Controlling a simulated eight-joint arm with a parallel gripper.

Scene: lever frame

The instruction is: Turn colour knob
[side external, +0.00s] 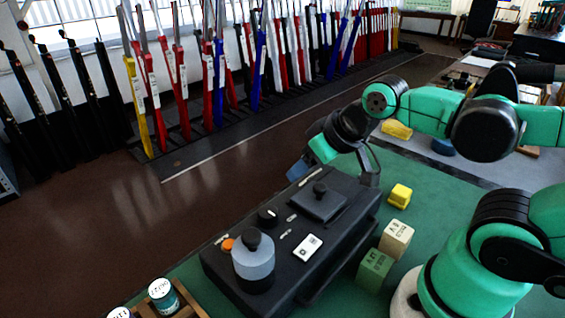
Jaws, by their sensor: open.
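A black control box (223,275) lies on the green table top. A small round black knob (267,215) sits on its upper face, left of centre. A grey cylinder with a black ball top (253,262) stands at the box's near end. A square dark plate with a black stub (319,200) is at the far end. I cannot tell for sure which of these is the colour knob. My gripper (335,178) is open and empty, above the far end of the box near the square plate. It is apart from the round knob.
An orange button (228,245) and a white switch plate (307,247) are on the box. A green block (374,270), a cream block (396,238) and a yellow block (400,196) stand right of it. Labelled cans (162,296) stand front left. Tall levers (205,80) line the back.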

